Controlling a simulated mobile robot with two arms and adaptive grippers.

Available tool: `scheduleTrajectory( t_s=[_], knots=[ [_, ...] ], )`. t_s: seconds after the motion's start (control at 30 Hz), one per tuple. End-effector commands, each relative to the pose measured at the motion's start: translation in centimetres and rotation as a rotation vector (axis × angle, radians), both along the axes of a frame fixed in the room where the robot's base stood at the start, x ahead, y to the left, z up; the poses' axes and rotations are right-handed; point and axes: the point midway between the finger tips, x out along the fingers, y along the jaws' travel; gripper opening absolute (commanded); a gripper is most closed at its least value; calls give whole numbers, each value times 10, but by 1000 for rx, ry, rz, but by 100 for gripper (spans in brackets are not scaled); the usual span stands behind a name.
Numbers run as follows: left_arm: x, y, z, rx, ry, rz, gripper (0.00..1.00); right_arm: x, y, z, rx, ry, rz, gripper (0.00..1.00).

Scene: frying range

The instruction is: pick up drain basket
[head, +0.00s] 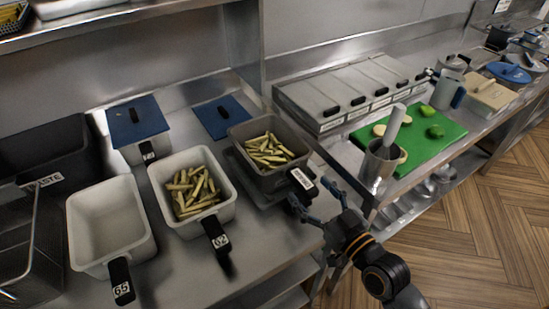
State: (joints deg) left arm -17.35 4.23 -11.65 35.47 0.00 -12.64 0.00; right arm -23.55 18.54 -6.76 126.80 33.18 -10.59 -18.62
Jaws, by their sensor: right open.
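A dark mesh basket (32,250) stands at the far left, partly cut off by the picture's edge. I cannot tell which of these is the drain basket. My left gripper is out of view.
A white container with fries (157,172) and an empty white one (110,222) stand on the counter, handles toward the front. A blue-lidded container (137,120), a dark waste bin (45,150) and a steel cylinder (379,167) are nearby. A green board (412,135) lies right.

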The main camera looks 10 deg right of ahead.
Motion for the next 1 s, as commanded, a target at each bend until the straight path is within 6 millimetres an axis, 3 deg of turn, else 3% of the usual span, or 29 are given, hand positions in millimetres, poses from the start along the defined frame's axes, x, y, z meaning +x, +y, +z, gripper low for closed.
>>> scheduleTrajectory(
  t_s=[0.23, 0.5, 0.8, 1.0],
  knots=[
    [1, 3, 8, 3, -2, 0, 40, 16, 6, 4, 2, 0, 0, 74],
    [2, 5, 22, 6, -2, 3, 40, 51, 20, 8, 1, 0, 0, 74],
    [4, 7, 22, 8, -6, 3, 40, 56, 22, 6, -1, 2, 0, 74],
    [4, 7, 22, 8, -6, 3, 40, 56, 22, 6, -1, 2, 0, 35]
  ],
)
